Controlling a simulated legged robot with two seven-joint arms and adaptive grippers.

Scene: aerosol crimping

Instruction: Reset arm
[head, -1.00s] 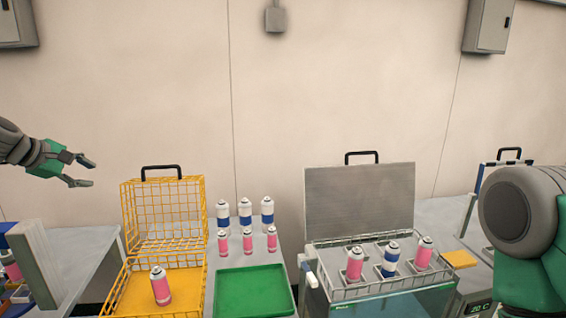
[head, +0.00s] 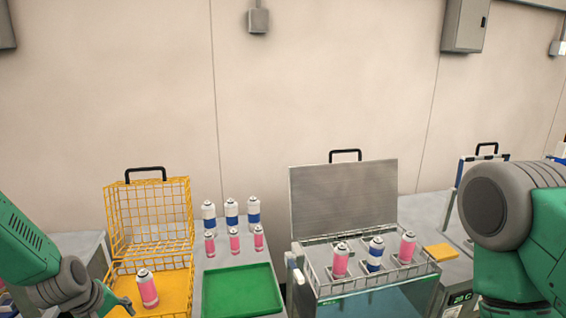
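My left arm comes in low at the left. The tip of my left gripper (head: 122,303) shows small near the lower left corner of the yellow wire basket (head: 112,225). It is beside the pink can (head: 147,288) inside that basket and appears apart from it; whether the fingers are open is unclear. My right arm's large joint and green links fill the right side, and its gripper is outside the view.
A green tray (head: 241,292) is empty on the table, with several blue-and-white and pink cans (head: 231,214) behind it. An open-lidded bath (head: 345,195) holds a rack (head: 425,268) with two pink cans and one blue can (head: 375,253). A yellow block (head: 441,251) lies right of it.

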